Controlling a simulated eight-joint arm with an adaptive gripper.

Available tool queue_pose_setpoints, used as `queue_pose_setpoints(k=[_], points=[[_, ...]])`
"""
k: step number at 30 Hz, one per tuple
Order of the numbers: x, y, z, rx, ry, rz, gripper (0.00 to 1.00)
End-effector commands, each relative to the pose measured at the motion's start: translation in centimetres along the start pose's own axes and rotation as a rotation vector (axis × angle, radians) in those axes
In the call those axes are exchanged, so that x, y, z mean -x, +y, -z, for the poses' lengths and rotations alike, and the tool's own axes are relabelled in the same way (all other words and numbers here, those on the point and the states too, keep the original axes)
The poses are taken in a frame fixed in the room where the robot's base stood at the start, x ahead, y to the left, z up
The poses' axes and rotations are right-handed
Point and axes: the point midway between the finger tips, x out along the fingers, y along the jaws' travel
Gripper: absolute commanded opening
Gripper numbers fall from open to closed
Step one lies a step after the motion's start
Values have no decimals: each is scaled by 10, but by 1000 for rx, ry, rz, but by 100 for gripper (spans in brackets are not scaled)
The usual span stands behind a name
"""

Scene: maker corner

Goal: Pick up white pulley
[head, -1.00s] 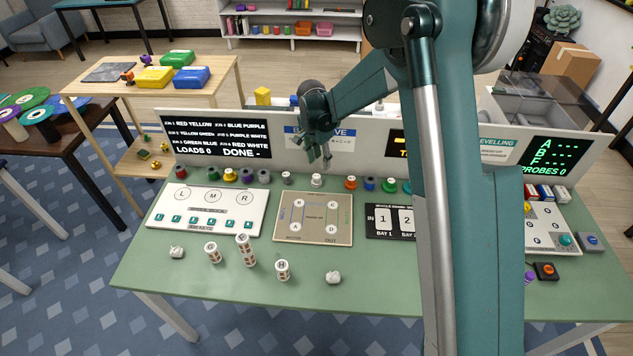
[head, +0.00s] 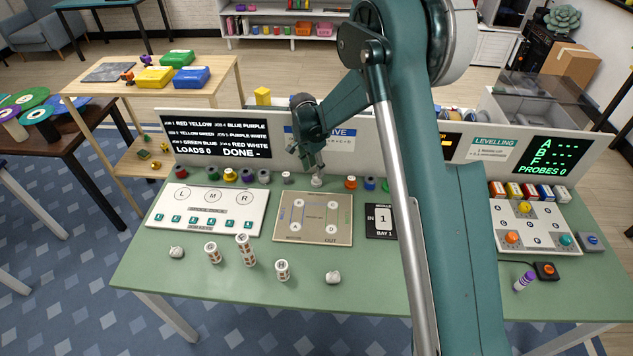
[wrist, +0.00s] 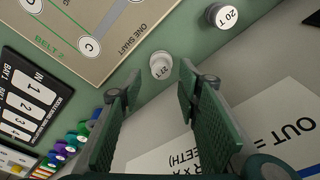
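The white pulley (head: 316,182) stands upright in the row of small coloured pulleys along the back of the green table, behind the belt board (head: 313,231). In the wrist view the white pulley (wrist: 161,66) shows its labelled round top just beyond my fingertips, in line with the gap between them. My gripper (head: 317,171) is right above it, pointing down. In the wrist view both fingers of my gripper (wrist: 155,88) are spread apart with nothing between them. The head view does not show clearly how close the tips are to the pulley.
A grey pulley (head: 287,178) labelled 20 T in the wrist view (wrist: 222,15) stands to its left, and an orange one (head: 351,182) to its right. The upright sign panel (head: 288,155) stands close behind the row. Patterned cylinders (head: 245,250) stand near the front edge.

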Motion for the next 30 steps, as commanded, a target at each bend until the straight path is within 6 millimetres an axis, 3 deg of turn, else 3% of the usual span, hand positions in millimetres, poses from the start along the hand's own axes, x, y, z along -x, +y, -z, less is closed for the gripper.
queue_pose_setpoints(k=[5,19,30], points=[[-12,0,0,0,0,0,34],[-18,0,0,0,0,0,34],[-55,-2,2,0,0,0,34]])
